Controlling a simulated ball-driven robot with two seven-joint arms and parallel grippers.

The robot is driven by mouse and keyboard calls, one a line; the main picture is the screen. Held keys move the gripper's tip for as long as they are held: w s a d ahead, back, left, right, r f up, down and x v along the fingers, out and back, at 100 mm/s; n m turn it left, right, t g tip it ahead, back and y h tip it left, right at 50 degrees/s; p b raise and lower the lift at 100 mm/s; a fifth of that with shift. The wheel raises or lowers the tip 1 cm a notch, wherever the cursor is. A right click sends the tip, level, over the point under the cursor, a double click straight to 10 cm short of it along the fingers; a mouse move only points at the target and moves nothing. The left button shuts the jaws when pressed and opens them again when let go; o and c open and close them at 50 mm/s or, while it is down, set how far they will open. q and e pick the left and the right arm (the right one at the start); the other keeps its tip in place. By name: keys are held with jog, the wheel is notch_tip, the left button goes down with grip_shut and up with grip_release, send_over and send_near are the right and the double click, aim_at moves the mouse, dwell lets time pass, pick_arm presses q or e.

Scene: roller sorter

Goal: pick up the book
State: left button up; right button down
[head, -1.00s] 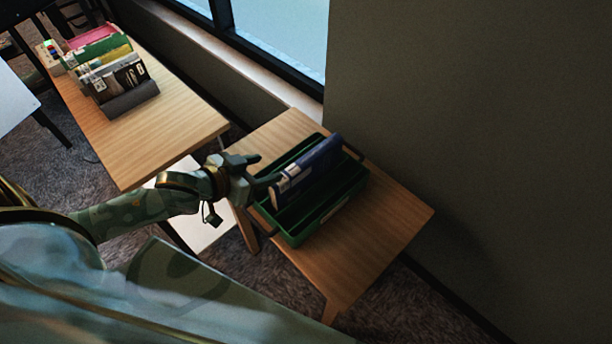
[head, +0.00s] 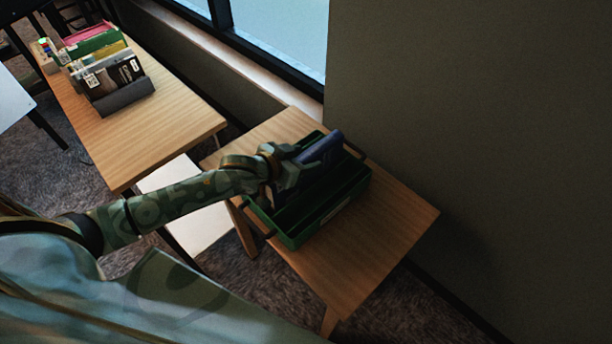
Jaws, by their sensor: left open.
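A dark blue book (head: 325,149) stands on its edge, leaning, in a green crate (head: 318,220) on the small wooden table. My left gripper (head: 296,170) is open at the near left end of the book, and its hand covers part of that end. I cannot tell whether the fingers touch the book. My right gripper is not in view.
The small table (head: 385,243) is bare in front of and to the right of the crate. A longer wooden table (head: 165,125) at the left holds a dark rack of books (head: 112,75). A grey wall (head: 450,100) and a window stand close behind.

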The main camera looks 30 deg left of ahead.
pick_arm(q)
grip_shut()
dwell(1.4)
